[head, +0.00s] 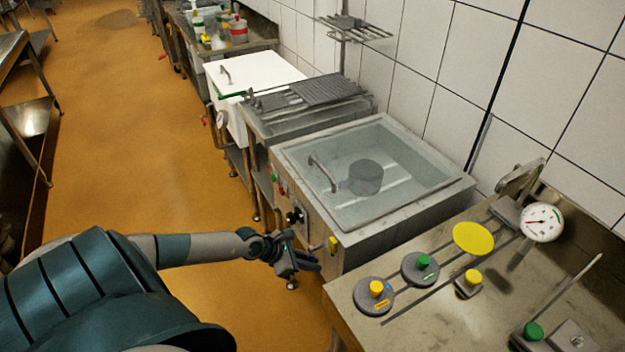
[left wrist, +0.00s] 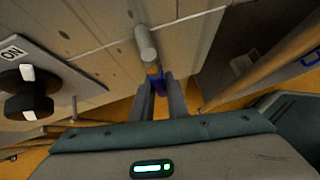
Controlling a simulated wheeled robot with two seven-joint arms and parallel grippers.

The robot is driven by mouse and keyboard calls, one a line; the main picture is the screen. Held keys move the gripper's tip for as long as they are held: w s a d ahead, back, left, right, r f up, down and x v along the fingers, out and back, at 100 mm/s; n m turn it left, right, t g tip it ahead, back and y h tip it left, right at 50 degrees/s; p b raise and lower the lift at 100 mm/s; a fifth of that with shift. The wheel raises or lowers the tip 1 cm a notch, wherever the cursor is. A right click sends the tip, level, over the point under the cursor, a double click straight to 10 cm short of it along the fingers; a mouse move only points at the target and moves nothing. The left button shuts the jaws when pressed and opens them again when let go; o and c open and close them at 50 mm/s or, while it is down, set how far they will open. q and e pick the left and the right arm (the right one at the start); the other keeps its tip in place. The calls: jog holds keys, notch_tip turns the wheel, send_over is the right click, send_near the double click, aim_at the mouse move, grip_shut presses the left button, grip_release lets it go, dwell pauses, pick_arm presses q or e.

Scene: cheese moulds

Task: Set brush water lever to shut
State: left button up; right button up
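My left gripper (head: 290,262) is in front of the wash basin's front panel, low at its right end. In the left wrist view its two fingers (left wrist: 160,90) stand apart, pointing at the panel. A blue piece (left wrist: 155,82), which looks like a lever handle, shows between the fingertips under a grey pipe end (left wrist: 146,46). I cannot tell whether the fingers touch it. My right gripper is not in view.
The water-filled basin (head: 290,158) holds a dark round mould (head: 364,177). A worktable (head: 350,310) with knobs stands close at the right.

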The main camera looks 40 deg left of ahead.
pick_arm(q)
jog(key=o, duration=0.4)
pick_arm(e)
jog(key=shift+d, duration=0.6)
pick_arm(q)
jog(key=shift+s+a+r, duration=0.1)
jog(key=shift+s+a+r, duration=0.1)
jog(key=shift+s, duration=0.05)
jog(key=shift+p+v, duration=0.35)
jog(key=shift+v, duration=7.95)
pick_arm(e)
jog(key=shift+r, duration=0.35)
pick_arm(q)
jog(key=shift+a, duration=0.1)
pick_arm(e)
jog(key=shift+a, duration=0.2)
